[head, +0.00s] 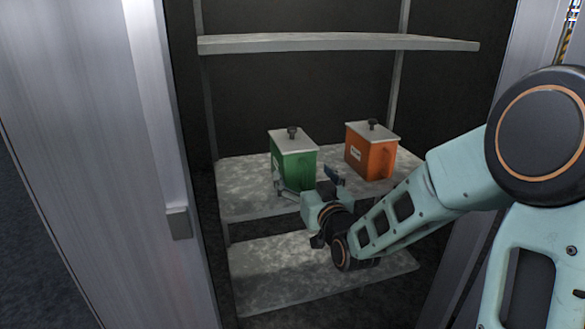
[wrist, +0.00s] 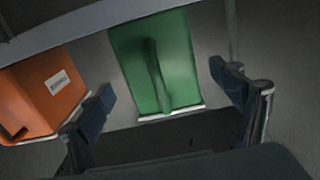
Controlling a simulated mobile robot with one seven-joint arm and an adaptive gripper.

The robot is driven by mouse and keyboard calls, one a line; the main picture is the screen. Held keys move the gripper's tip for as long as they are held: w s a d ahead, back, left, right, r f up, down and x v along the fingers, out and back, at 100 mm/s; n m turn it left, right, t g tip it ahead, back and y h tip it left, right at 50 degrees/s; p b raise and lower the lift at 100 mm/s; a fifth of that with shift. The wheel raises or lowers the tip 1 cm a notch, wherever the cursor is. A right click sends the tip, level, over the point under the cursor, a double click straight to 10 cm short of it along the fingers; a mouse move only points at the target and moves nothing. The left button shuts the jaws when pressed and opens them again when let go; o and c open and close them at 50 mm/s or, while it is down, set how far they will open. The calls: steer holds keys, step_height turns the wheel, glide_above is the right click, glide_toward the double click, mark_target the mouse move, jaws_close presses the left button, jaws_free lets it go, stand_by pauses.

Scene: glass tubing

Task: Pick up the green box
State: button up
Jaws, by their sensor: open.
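The green box (head: 296,160) stands upright on the middle shelf in the head view, with a grey lid and a dark knob. In the wrist view the green box (wrist: 158,62) is ahead between the fingers, its handle side facing the camera. The wrist picture appears upside down, with the lid edge at the bottom of the box. My gripper (head: 307,183) is in front of the box, close to it. Its fingers (wrist: 165,98) are spread wide, one on each side of the box, and nothing is held. In the head view the gripper hides the box's lower front.
An orange box (head: 371,152) with a grey lid and a white label stands to the right on the same shelf (head: 240,187). It also shows in the wrist view (wrist: 42,95), near one finger. An upper shelf (head: 335,43) is empty. A lower shelf (head: 290,275) is bare. A metal door (head: 95,130) stands left.

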steer(key=shift+r+x, duration=0.15)
steer(key=shift+x, duration=1.75)
steer(key=shift+r+x, duration=0.1)
steer(key=shift+x, duration=1.8)
steer(key=shift+c, duration=0.7)
steer(key=c, duration=2)
steer(key=shift+r, duration=0.25)
steer(key=shift+c, duration=0.2)
